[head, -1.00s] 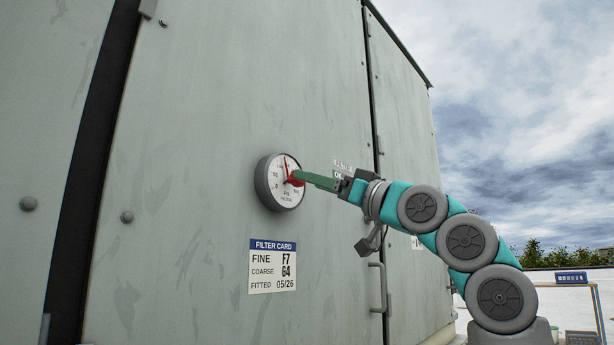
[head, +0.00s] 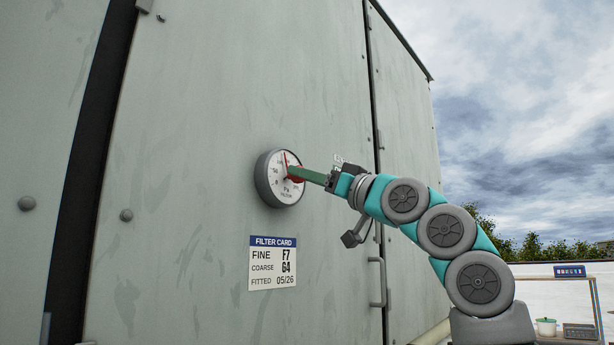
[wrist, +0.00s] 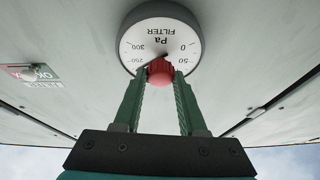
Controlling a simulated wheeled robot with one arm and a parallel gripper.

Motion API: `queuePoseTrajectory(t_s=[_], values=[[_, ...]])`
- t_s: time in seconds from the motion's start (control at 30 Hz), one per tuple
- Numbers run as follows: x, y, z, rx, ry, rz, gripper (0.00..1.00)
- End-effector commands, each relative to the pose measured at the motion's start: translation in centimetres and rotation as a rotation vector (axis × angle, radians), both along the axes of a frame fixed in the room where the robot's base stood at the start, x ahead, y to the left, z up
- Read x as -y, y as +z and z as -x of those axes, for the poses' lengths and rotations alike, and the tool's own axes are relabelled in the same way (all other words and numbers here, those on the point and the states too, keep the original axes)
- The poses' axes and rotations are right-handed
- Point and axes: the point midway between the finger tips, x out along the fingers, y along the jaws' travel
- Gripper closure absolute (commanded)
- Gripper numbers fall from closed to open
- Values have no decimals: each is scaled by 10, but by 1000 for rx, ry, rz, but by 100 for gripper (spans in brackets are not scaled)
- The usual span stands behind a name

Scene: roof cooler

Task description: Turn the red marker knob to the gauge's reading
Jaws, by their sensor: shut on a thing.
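The round gauge (head: 271,190) has a white face and grey rim and is fixed to the grey-green cabinet. A red marker points up on its face in the head view. The red marker knob (wrist: 160,70) stands out at the middle of the face. My gripper (head: 302,173) reaches it from the right in the head view. Its two green fingers are shut on the knob, one on each side, as the wrist view shows. The gauge face (wrist: 160,35) is upside down in the wrist view. A dark needle shows partly beside the knob; its tip is hard to read.
A filter card (head: 273,264) is fixed to the cabinet (head: 200,120) below the gauge. A door handle (head: 376,283) sits at lower right of the gauge, below my arm. A small stand with a blue sign (head: 569,271) is at the far right.

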Motion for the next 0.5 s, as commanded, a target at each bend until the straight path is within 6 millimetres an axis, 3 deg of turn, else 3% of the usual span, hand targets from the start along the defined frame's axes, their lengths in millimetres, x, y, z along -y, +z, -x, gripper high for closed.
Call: queuePoseTrajectory(t_s=[0.03, 0.23, 0.5], values=[[0, 0, 0, 0, 0, 0, 78], [0, 0, 0, 0, 0, 0, 100], [0, -1, 0, -6, 0, -4, 100]])
